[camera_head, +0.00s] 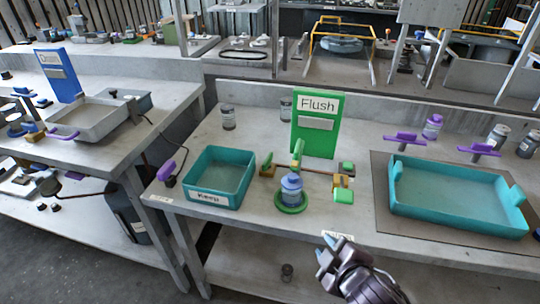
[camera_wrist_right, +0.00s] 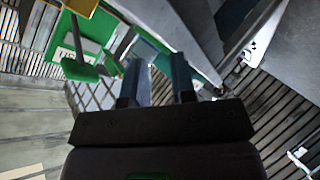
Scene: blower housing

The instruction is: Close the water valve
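A brown pipe (camera_head: 318,171) with yellow fittings and green parts runs in front of the green "Flush" sign (camera_head: 317,122). An upright green lever-like part (camera_head: 298,148) stands on it, likely the valve handle; its exact setting is unclear. A blue-grey bottle (camera_head: 291,188) sits on a green round base (camera_head: 291,204) in front of the pipe. My right gripper (camera_head: 325,248) is in front of the table's edge, below and right of the pipe, touching nothing visible. In the wrist view its two fingers (camera_wrist_right: 158,82) are apart with nothing between them. My left gripper is not in view.
A teal "Keep" bin (camera_head: 203,199) stands left of the bottle. A large teal tray (camera_head: 400,204) lies on a dark mat at right, with purple handles (camera_head: 405,137) behind it. A grey jar (camera_head: 228,118) stands behind the bin.

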